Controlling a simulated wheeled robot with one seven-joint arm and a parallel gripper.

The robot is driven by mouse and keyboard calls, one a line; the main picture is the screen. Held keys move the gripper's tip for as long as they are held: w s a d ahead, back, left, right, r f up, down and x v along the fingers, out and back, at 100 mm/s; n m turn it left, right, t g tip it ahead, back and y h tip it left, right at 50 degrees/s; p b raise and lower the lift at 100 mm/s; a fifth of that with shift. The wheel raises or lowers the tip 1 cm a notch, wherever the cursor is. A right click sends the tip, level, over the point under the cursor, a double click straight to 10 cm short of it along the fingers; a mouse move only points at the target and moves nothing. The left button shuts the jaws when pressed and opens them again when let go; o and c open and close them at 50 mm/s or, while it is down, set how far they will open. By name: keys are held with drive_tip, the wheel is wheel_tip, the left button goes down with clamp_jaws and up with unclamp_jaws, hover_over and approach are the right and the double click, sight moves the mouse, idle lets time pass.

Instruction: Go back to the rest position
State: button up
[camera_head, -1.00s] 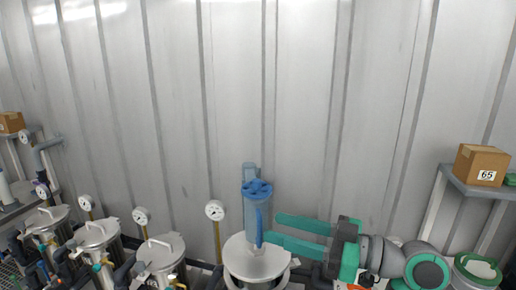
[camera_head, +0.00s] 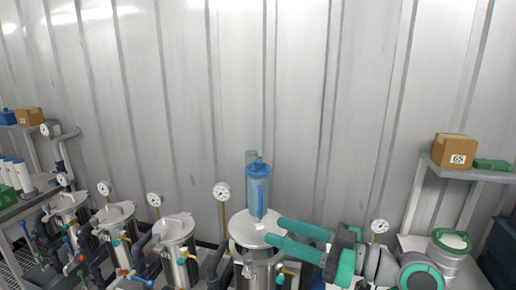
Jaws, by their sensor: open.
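My gripper (camera_head: 290,238) reaches in from the lower right, its two green fingers spread apart with nothing seen between them. The fingertips are near the lid of a steel vessel (camera_head: 246,232) at the bottom centre. I cannot tell whether a fingertip touches the lid or the cylinder.
Several lidded steel vessels (camera_head: 175,232) with gauges (camera_head: 154,199) and pipes line the left. A shelf (camera_head: 470,172) at the right bears a cardboard box (camera_head: 454,151) marked 65. A corrugated wall (camera_head: 330,90) closes the back. The space above the vessels is clear.

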drive_tip(key=w+a+f+m+t+h, duration=0.1)
drive_tip(key=w+f+m+t+h, duration=0.15)
drive_tip(key=f, duration=0.45)
drive_tip(key=w+f+m+t+h, duration=0.1)
drive_tip(key=f+m, duration=0.3)
drive_tip(key=f, duration=0.2)
drive_tip(key=w+a+f+m+t+h, duration=0.1)
drive_tip(key=f+m+t+h, duration=0.15)
drive_tip(key=f, duration=0.45)
drive_tip(key=s+f+m+h, duration=0.3)
drive_tip(key=s+f, duration=0.1)
drive_tip(key=f, duration=0.4)
drive_tip(key=s+f+m+h, duration=0.2)
drive_tip(key=s+f+m, duration=0.1)
drive_tip(key=f, duration=0.6)
drive_tip(key=s+f+h, duration=0.3)
drive_tip(key=s+f, duration=0.1)
drive_tip(key=s, duration=0.4)
drive_tip(key=s+f+h, duration=0.2)
drive_tip(key=s+f, duration=0.2)
drive_tip(key=s, duration=0.5)
drive_tip(key=s+a+r+n, duration=0.1)
drive_tip(key=s+a+r, duration=0.1)
drive_tip(key=s, duration=0.6)
drive_tip(key=s+a+r+n, duration=0.2)
drive_tip(key=s+r, duration=0.2)
drive_tip(key=s, duration=0.4)
drive_tip(key=shift+s+r+t, duration=0.35)
drive_tip(key=shift+s+t, duration=0.05)
drive_tip(key=shift+d, duration=0.1)
